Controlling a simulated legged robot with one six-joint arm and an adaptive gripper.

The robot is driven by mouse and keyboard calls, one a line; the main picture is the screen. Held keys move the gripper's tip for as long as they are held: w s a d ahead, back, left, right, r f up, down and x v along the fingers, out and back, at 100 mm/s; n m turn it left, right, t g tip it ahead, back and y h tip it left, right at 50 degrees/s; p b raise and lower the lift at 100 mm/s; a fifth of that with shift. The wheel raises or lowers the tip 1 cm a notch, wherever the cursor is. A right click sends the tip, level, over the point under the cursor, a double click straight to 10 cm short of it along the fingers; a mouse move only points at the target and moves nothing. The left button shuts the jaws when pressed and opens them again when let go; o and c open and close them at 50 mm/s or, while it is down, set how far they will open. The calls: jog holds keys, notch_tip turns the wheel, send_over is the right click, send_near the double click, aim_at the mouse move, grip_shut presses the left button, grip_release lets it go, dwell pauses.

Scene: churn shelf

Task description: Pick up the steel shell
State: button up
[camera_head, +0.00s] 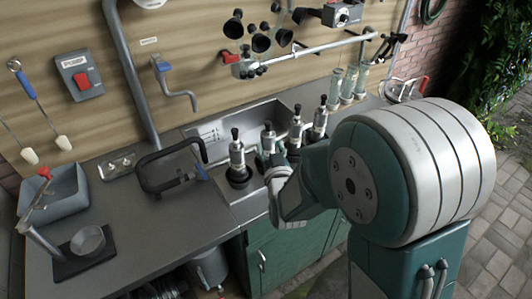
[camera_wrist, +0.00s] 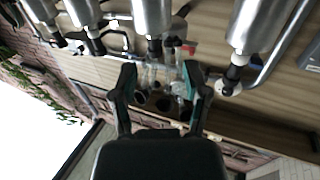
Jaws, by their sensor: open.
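Several steel shells with black tops stand upright in a row at the sink. The front one (camera_head: 237,157) has a wide black base. Others stand behind it, at the middle (camera_head: 268,140) and towards the right (camera_head: 320,121). They look alike, so I cannot tell which is meant. In the wrist view, shells appear upside down along the top edge, one at the centre (camera_wrist: 153,18) and one at the right (camera_wrist: 255,24). My gripper (camera_wrist: 158,85) is open, with nothing held between its fingers. In the head view it is beside the shells, its fingertips (camera_head: 264,161) partly hidden.
A black bent handle (camera_head: 150,178) lies left of the sink (camera_head: 250,120). Glass tubes (camera_head: 348,84) stand behind the shells. A rail (camera_head: 310,48) crosses the wall above.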

aim_at(268, 130)
jog(key=w, duration=0.2)
jog(key=shift+w, duration=0.4)
jog(key=w, duration=0.2)
jog(key=w+a, duration=0.1)
jog(key=w, duration=0.2)
jog(key=shift+r, duration=0.1)
jog(key=shift+d, duration=0.1)
grip_shut()
